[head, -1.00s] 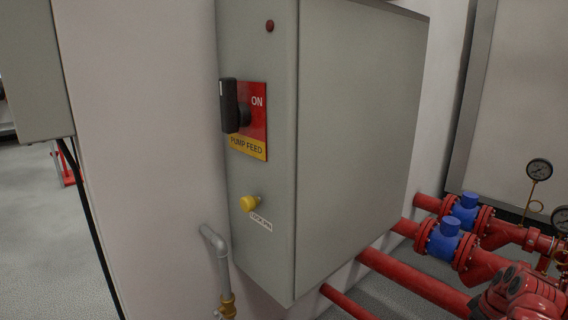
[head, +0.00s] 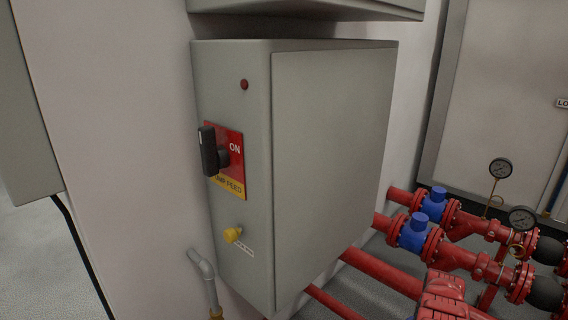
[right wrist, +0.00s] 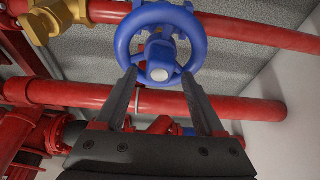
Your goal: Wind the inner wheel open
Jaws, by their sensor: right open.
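A blue handwheel (right wrist: 202,48) with a blue hub and a grey centre cap is in the upper middle of the right wrist view. I cannot tell from these frames whether it is the inner wheel. My right gripper (right wrist: 159,74) is open, its two fingers pointing at the wheel. The fingertips appear at the lower rim, on either side of the hub; whether they touch it is unclear. No handwheel and neither gripper shows in the head view.
A grey cabinet (head: 325,160) with a black switch handle (head: 208,150) and yellow knob (head: 232,235) fills the head view's middle. Red pipes with blue-bodied fittings (head: 413,236) and gauges (head: 501,168) lie right. Red pipes (right wrist: 250,108) and a yellow fitting (right wrist: 45,22) surround the wheel.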

